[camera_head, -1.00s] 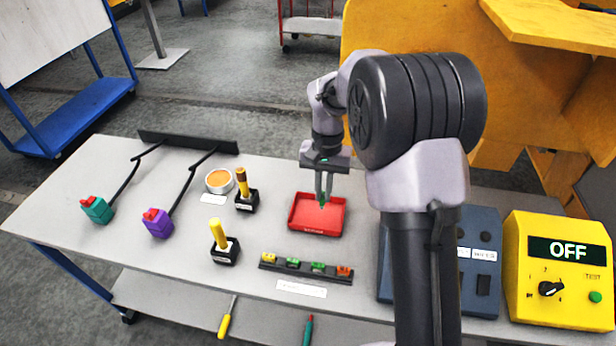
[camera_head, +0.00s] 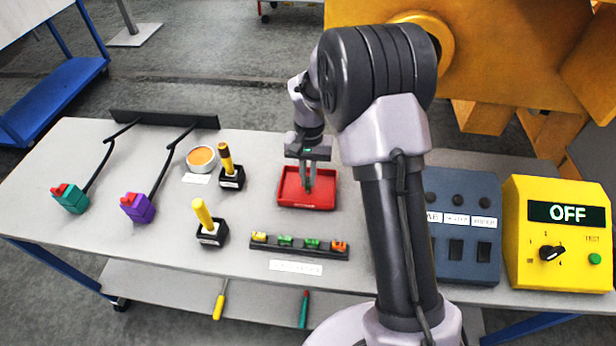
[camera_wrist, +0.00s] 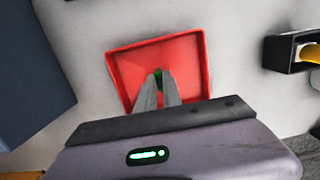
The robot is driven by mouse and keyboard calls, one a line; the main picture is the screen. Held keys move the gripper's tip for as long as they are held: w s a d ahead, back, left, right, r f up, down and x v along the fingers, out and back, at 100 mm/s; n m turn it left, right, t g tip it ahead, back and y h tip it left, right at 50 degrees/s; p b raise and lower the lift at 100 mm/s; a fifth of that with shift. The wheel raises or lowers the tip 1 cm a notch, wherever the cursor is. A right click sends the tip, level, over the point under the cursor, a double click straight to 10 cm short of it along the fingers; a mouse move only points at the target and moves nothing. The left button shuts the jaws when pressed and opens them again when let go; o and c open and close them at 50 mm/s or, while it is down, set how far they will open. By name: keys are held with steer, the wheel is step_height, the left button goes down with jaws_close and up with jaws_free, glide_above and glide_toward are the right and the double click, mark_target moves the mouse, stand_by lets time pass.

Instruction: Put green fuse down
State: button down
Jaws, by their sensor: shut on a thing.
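My gripper (camera_head: 309,186) reaches down over the red tray (camera_head: 322,202) and is shut on a small green fuse. In the wrist view, the green fuse (camera_wrist: 158,76) shows as a small dark green piece between the fingertips, inside the outline of the red tray (camera_wrist: 130,78). The fingers hide most of the fuse, so I cannot tell whether it touches the tray floor.
In front of the tray is a dark fuse rack (camera_head: 298,250) with yellow, green and orange fuses. Two black holders with yellow-handled tools (camera_head: 204,216) stand left. A blue-grey panel (camera_head: 462,225) and a yellow tester (camera_head: 556,235) reading OFF stand right.

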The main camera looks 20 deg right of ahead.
steer(key=c, duration=1.5)
jaws_free()
steer(key=shift+f, duration=0.1)
steer(key=s+r+t+p, duration=0.25)
steer(key=r+p, duration=0.25)
steer(key=r, duration=1.6)
steer(key=s+a+r+t, duration=0.2)
steer(key=s+r, duration=0.1)
steer(key=s, duration=0.8)
steer(key=s+a+r+t+y, duration=0.1)
steer(key=s+a+r+t, duration=0.1)
steer(key=s, duration=0.9)
steer(key=shift+s+a+r, duration=0.15)
steer(key=shift+s+r, duration=0.15)
steer(key=shift+r, duration=0.35)
